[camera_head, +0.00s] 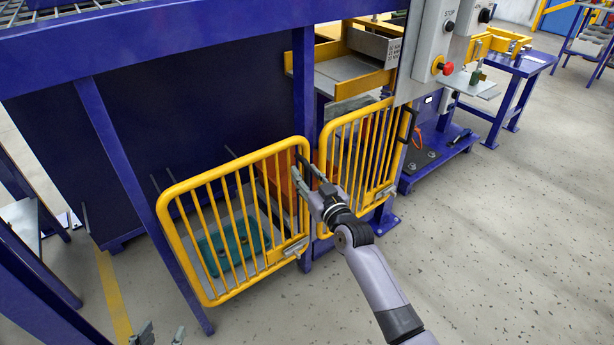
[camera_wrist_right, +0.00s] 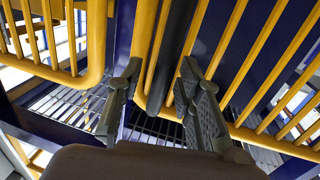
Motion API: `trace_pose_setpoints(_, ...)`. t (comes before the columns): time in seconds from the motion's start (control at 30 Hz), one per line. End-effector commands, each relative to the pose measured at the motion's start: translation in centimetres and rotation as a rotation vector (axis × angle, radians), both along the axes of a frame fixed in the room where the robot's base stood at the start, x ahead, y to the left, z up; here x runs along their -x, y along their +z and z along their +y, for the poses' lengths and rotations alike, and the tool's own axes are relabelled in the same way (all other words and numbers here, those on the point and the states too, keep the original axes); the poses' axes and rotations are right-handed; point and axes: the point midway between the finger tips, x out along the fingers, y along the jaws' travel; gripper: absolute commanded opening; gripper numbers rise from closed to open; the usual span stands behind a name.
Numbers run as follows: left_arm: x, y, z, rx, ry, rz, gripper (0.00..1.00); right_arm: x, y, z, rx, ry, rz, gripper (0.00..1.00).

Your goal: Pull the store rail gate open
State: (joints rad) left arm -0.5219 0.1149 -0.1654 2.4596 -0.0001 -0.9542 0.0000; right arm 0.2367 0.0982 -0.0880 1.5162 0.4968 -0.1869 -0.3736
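Two yellow barred gates stand side by side, a left gate (camera_head: 206,225) and a right gate (camera_head: 344,160); I cannot tell which is the store rail gate. The left gate has a dark handle (camera_head: 301,160) on its right edge. My right gripper (camera_head: 308,175) is at that edge. In the right wrist view its fingers (camera_wrist_right: 160,98) are apart, with a dark upright bar (camera_wrist_right: 178,45) and yellow tube between and beyond them. Contact is not clear. My left gripper (camera_head: 161,335) shows only its fingertips, spread, at the bottom edge of the head view.
A blue post (camera_head: 305,90) stands between the gates. A control box with a red button (camera_head: 447,68) is at the upper right. The floor (camera_head: 490,230) at the right is clear.

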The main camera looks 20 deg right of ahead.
Motion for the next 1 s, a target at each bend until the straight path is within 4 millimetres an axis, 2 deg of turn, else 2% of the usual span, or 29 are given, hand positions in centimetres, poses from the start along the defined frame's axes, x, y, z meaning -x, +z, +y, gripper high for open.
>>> trace_pose_setpoints(0.1, 0.01, -0.01, 0.00, 0.000, 0.000, 0.001, 0.40, 0.01, 0.02, 0.01, 0.000, 0.000, 0.000, 0.32)
trace_pose_setpoints(0.57, 0.00, -0.03, 0.02, -0.001, 0.001, 0.002, 0.40, 0.03, 0.03, 0.00, 0.000, 0.000, -0.001, 0.01)
trace_pose_setpoints(1.0, 0.01, -0.05, 0.02, 0.000, 0.001, 0.003, 0.40, 0.03, 0.02, -0.01, 0.000, 0.000, -0.001, 0.00)
